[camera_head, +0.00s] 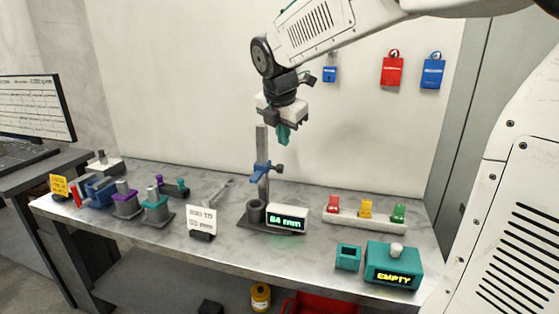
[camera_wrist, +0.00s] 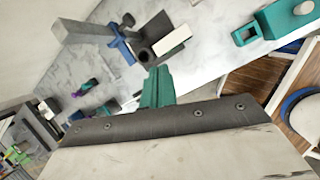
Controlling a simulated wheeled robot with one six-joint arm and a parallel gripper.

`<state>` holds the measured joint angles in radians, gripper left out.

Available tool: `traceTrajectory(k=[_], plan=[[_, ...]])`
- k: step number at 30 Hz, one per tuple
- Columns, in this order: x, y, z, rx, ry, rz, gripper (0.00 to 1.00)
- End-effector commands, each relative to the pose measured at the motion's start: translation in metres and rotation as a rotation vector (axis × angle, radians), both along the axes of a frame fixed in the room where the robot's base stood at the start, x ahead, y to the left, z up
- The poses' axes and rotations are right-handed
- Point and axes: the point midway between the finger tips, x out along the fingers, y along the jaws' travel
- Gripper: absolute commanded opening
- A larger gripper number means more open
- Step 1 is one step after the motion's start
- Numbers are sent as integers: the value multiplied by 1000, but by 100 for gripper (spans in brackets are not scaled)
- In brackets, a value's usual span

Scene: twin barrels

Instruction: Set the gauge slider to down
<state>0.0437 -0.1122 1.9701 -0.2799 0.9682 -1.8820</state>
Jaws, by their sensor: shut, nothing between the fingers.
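The gauge stands at the middle of the bench. My gripper (camera_head: 283,136) is shut and empty, with teal fingers pointing down. In the head view it appears above and slightly right of the slider, near the post's top; the distance between them is unclear. In the wrist view the shut fingers (camera_wrist: 157,86) point toward the gauge, and the blue slider (camera_wrist: 122,45) shows beyond them.
A white card (camera_head: 201,220) stands left of the gauge. A tray with red, yellow and green pieces (camera_head: 365,216) is to its right. A teal box marked EMPTY (camera_head: 393,265) and a small teal cup (camera_head: 348,257) are at front right. Purple and teal fixtures (camera_head: 125,203) stand left.

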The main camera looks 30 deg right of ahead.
Motion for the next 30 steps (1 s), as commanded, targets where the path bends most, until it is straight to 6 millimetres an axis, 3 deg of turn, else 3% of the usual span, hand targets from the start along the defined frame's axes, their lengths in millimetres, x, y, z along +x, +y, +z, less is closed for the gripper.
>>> traceTrajectory(k=[1, 3, 7, 14, 30], plan=[[20, -4, -2, -46, 19, 99, 0], [42, -9, -3, -108, 41, 231, 0], [66, -15, -4, -185, 70, 390, 0], [81, -22, -18, -216, 86, 456, 0], [117, -51, -111, -214, 86, 452, 0]])
